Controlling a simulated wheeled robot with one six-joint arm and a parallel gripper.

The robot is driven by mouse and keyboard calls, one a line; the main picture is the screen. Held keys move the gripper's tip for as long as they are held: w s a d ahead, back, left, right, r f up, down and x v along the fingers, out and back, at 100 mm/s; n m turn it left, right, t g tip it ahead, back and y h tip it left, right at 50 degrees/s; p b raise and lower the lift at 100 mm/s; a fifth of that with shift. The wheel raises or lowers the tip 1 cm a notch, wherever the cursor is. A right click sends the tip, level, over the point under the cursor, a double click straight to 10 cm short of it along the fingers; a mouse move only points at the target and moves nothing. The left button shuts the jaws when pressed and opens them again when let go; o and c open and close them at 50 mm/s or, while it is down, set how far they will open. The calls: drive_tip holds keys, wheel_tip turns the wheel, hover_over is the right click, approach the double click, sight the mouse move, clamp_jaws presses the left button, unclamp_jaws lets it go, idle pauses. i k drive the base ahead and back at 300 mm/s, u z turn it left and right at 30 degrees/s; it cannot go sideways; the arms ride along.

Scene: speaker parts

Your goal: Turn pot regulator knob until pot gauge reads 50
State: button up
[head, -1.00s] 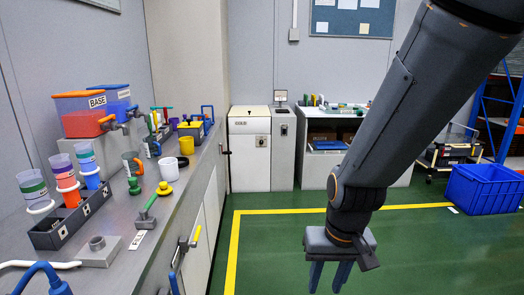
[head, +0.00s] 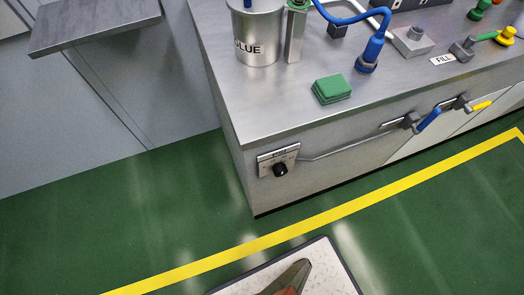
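A black knob (head: 280,170) sits on a small light panel (head: 266,161) on the front of the steel counter, near its left corner. The panel's lettering is too small to read surely. A thin grey pipe (head: 345,146) runs right from the panel along the counter front. A metal pot (head: 260,42) marked "GLUE" stands on the counter above, its top cut off by the frame. No gauge face can be made out. My gripper is not in view, so nothing shows touching the knob.
A green block (head: 331,90) lies on the counter. A blue-handled lever (head: 428,119) and a yellow-handled lever (head: 478,106) stick out from the counter front. The green floor (head: 150,225) before the panel is clear, with a yellow line (head: 255,246) across it.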

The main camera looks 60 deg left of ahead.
sight(279, 169)
drive_tip(key=u, duration=2.5)
